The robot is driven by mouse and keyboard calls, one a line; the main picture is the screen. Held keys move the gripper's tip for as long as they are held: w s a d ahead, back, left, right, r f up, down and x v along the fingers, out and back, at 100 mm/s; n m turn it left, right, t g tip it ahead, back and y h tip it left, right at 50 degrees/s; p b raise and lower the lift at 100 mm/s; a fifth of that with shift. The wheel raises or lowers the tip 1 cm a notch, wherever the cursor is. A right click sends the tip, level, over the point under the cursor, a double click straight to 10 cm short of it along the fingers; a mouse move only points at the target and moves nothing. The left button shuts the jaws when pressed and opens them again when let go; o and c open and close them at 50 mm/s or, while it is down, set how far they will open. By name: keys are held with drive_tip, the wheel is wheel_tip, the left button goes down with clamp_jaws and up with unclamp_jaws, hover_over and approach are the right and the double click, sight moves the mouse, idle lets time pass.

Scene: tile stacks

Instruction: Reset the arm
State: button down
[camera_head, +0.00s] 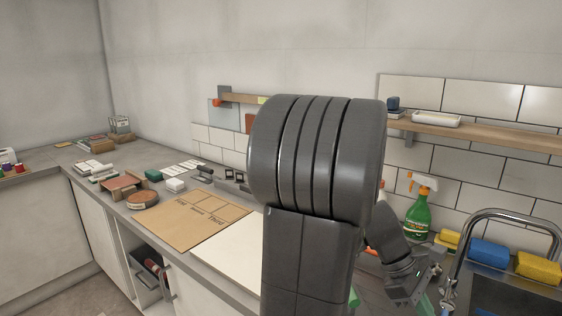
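My grey arm fills the middle of the head view and stands bent upright in front of the counter. Its forearm comes out on the right of the big rounded joint and slopes down to my gripper (408,288), near the left edge of the sink. The fingers are small and dark, and I cannot tell whether they are open or shut. A green item shows close to the gripper; whether they touch is unclear. The arm hides much of the counter behind it.
A brown board (190,229) with marked fields and a white panel (232,257) lie on the counter. Tile samples stand farther left. A green spray bottle (417,217), a tap (478,214), a blue sponge (489,253) and a yellow sponge (538,268) are at right.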

drive_tip(key=w+a+r+m, duration=0.1)
drive_tip(key=w+a+r, duration=0.7)
drive_tip(key=w, duration=0.2)
drive_tip(key=w+d+f+n+t+y, duration=0.1)
drive_tip(key=w+f+t, duration=0.1)
drive_tip(key=w, duration=0.6)
drive_tip(key=w+d+f+n+t+y, duration=0.1)
drive_tip(key=w+f+t, duration=0.1)
drive_tip(key=w+t, duration=0.2)
drive_tip(key=shift+w+d+f+t, duration=0.2)
drive_tip(key=shift+w+d+t, duration=0.2)
drive_tip(key=shift+w, duration=1.45)
drive_tip(key=shift+a, duration=0.1)
